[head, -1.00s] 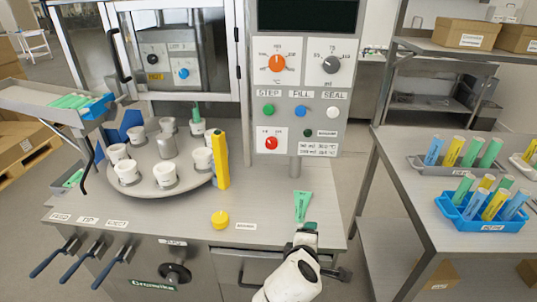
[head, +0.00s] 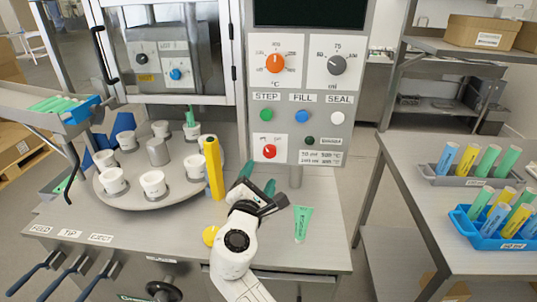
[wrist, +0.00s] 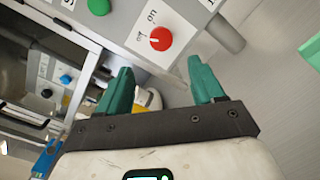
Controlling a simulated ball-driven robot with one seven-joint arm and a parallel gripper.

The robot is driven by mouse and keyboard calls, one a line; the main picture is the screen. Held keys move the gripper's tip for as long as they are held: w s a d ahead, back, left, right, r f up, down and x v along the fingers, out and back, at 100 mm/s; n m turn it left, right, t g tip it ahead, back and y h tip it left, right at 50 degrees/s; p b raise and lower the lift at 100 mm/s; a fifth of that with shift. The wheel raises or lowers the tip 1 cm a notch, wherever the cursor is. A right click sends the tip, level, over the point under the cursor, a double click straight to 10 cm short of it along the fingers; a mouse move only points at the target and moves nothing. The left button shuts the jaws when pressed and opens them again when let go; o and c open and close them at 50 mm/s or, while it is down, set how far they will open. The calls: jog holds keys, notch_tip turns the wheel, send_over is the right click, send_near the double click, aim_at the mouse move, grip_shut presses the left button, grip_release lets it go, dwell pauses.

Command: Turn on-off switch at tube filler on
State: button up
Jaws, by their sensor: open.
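The on-off switch is a round red knob (head: 269,152) on a white plate low on the left of the grey control panel (head: 343,112). In the wrist view, the knob (wrist: 161,39) shows beyond and between my fingertips, with "off" and "on" labels beside it. A small light mark on the knob seems to face the "off" side. My gripper (head: 259,181) is open with green fingers, below the knob and in front of the panel. In the wrist view, my gripper (wrist: 160,72) has nothing between its fingers and is apart from the knob.
A yellow post (head: 213,168) stands close left of my gripper, beside the turntable (head: 138,202) with several white cups. A yellow button (head: 210,236) is partly behind my arm. A green tube (head: 302,223) lies flat on the table at right. Green, blue and white buttons sit above the switch.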

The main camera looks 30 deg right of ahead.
aim_at(269, 154)
jog(key=x, duration=1)
jog(key=shift+d, duration=0.1)
jog(key=shift+c, duration=0.2)
jog(key=shift+s, duration=0.1)
jog(key=c, duration=1)
jog(key=shift+f+m, duration=0.1)
jog(key=shift+m, duration=0.2)
jog(key=shift+m+b, duration=0.6)
jog(key=m+b, duration=0.3)
jog(key=m, duration=0.1)
jog(key=shift+y, duration=0.3)
jog(key=m+b, duration=0.3)
jog(key=m, duration=0.2)
jog(key=shift+b, duration=0.4)
jog(key=shift+m+y, duration=0.4)
